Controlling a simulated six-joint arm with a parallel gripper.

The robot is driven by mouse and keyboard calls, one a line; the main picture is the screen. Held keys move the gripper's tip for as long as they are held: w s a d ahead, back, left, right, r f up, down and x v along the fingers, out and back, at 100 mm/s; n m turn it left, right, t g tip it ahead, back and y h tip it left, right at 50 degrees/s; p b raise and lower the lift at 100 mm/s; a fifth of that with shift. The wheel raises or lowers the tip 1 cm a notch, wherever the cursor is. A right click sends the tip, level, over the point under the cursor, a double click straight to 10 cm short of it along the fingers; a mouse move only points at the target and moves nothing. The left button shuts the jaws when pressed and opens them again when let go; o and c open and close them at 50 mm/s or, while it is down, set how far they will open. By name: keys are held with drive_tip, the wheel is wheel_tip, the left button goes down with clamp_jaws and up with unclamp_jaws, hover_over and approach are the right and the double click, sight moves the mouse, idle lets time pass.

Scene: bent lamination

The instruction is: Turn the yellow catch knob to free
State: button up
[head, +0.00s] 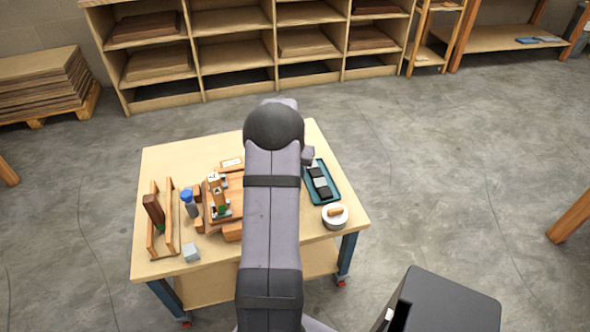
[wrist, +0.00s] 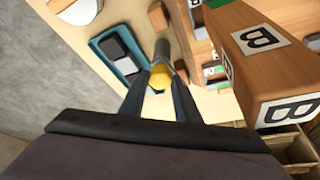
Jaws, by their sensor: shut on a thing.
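In the wrist view, my gripper (wrist: 158,95) has its two dark fingers on either side of a yellow knob (wrist: 160,76). They are shut on it. A grey cylindrical part (wrist: 163,50) extends from the knob, away from the camera. I cannot read the knob's turn angle. In the head view my arm hides the gripper and the knob. A wooden block with "B" labels (wrist: 262,68) looms close at the right of the wrist view.
A teal tray (head: 332,198) with dark and grey blocks lies right of my arm, near a white round dish (head: 335,216).

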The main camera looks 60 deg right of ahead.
drive_tip(key=shift+w+f+m+g+b, duration=0.2)
drive_tip(key=shift+m+g+b, duration=0.2)
drive_tip(key=shift+m+b, duration=0.75)
drive_tip(key=shift+s+r+m, duration=0.1)
drive_tip(key=shift+r+m, duration=0.05)
drive_tip(key=shift+m, duration=0.2)
drive_tip(key=o, duration=1)
drive_tip(key=shift+r, duration=0.15)
drive_tip(key=shift+v, duration=3.55)
drive_tip(key=shift+a, duration=0.2)
